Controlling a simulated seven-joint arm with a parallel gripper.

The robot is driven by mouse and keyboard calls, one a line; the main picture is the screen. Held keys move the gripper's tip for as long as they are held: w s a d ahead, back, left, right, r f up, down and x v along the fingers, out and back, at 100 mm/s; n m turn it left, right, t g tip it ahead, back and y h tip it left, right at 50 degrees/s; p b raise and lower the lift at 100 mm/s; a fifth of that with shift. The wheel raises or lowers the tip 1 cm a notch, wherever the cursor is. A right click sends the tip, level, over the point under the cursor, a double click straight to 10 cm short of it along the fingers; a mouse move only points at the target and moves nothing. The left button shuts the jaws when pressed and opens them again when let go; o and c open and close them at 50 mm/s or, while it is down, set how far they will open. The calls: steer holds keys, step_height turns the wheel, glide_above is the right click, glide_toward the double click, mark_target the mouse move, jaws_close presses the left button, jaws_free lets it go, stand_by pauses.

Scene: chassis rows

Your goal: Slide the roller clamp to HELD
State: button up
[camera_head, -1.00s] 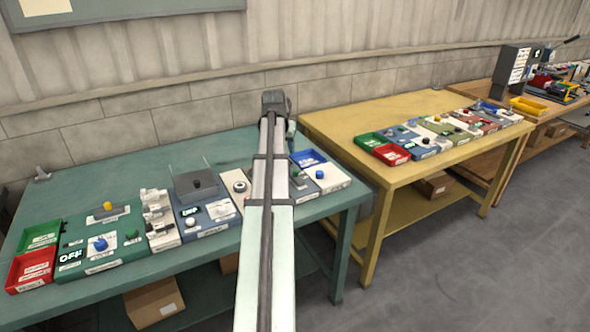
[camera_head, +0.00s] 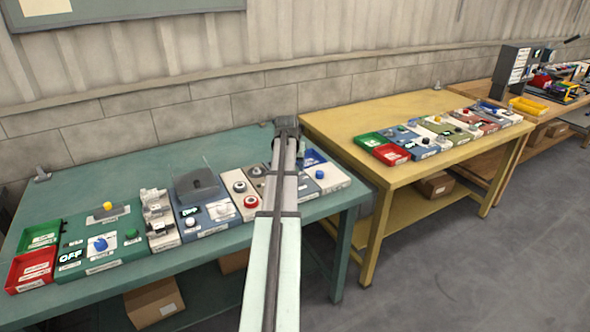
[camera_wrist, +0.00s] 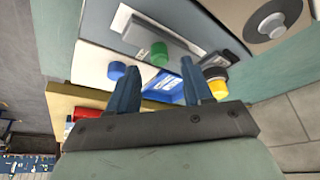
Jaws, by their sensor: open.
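A green block (camera_wrist: 158,53), which I take to be the roller clamp, sits on a grey slide strip (camera_wrist: 138,32) in the wrist view. No HELD marking is readable. My gripper (camera_wrist: 158,65) is open and empty, its two dark blue fingers apart. The green block shows between and beyond the fingertips; I cannot tell how far off it is. In the head view my arm covers this part of the green table, and the gripper's fingers are hidden.
Near the block are a blue knob (camera_wrist: 115,70), a yellow knob (camera_wrist: 215,87), a blue tray (camera_wrist: 172,97) and a grey round dial (camera_wrist: 269,25). A panel with a raised clear cover (camera_head: 196,178) stands left of my arm.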

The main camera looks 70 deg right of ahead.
steer(key=shift+x, duration=1.55)
jaws_close()
